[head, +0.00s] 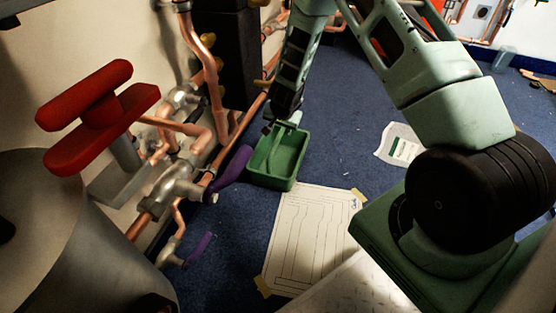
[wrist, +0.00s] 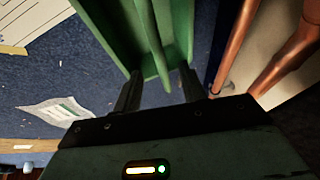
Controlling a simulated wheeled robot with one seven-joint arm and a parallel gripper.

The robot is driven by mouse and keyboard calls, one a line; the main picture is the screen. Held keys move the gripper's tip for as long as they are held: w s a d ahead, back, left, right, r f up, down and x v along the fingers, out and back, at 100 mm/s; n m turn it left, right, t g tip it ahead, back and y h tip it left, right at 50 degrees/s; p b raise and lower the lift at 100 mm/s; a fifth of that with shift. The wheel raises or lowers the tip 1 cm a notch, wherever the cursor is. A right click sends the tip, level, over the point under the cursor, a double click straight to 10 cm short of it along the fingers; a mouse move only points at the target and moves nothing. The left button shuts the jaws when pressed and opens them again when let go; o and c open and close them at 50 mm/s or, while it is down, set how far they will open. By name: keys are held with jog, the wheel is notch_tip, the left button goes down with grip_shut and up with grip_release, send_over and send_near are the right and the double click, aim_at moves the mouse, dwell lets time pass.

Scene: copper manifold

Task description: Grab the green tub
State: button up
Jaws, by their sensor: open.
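The green tub (head: 290,168) is an open rectangular tub on the blue floor, beside the copper pipework. My gripper (head: 281,124) is at the tub's far end, reaching down from above. Part of the tub's far rim is hidden by my gripper in the head view.
Copper pipes (head: 215,95) with purple valve levers (head: 230,170) stand close on the left. A red handle (head: 100,115) is nearer on the left. A taped paper drawing (head: 312,235) lies in front of the tub. A white sheet (head: 400,145) lies right, with open floor around it.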

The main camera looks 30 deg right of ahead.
aim_at(280, 134)
jog(key=shift+w+d+f, duration=0.2)
jog(key=shift+d+f, duration=0.1)
jog(key=shift+f, duration=0.2)
jog(key=b+x, duration=0.6)
jog(key=x, duration=0.1)
jog(key=shift+w, duration=0.1)
grip_shut()
